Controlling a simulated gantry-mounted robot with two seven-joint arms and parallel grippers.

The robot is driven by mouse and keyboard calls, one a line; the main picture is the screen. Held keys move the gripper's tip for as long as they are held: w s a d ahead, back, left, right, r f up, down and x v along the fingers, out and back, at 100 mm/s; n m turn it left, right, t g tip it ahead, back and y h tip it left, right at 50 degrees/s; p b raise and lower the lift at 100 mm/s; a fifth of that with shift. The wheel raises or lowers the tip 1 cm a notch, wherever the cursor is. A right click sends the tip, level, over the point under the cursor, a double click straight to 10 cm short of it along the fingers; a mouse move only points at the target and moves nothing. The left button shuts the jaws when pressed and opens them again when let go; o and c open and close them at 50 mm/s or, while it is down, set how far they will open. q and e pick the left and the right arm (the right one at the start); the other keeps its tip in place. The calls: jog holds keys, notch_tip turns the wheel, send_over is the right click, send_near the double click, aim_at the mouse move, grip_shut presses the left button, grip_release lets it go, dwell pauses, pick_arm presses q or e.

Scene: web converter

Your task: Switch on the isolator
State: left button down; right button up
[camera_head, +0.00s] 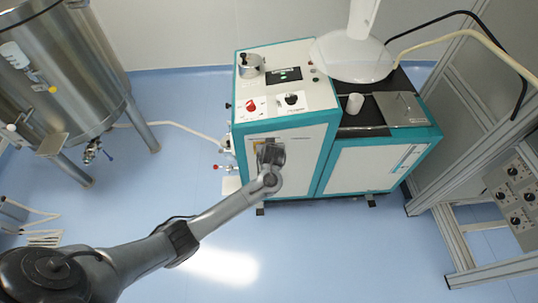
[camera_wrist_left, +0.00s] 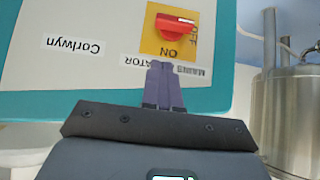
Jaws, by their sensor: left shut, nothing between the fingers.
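The isolator is a red rotary knob (camera_wrist_left: 176,24) on a yellow plate (camera_wrist_left: 157,44), fixed to the white front panel of a teal-edged machine. In the left wrist view the panel appears upside down; the knob's bar lies roughly across, with ON below it and OFF at its right. In the head view a sliver of the yellow plate (camera_head: 257,145) shows beside my gripper, which hides the knob. My left gripper (camera_wrist_left: 163,68) is shut and empty, its fingertips pointing at the panel just below the plate in the wrist view. I cannot tell whether they touch. My right gripper is not in view.
The machine top (camera_head: 290,62) carries another red knob (camera_head: 251,106), a black knob (camera_head: 291,99) and a small display (camera_head: 284,74). A steel tank (camera_head: 62,75) stands left. A metal frame with a control panel (camera_head: 515,195) stands right. The blue floor in front is clear.

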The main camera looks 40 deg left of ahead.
pick_arm(q)
notch_tip(320, 180, down, 6)
jog(key=w+a+b, duration=0.1)
jog(key=w+b, duration=0.1)
jog(key=shift+a+f, duration=0.25)
jog(key=shift+a, duration=0.05)
jog(key=shift+s, duration=0.1)
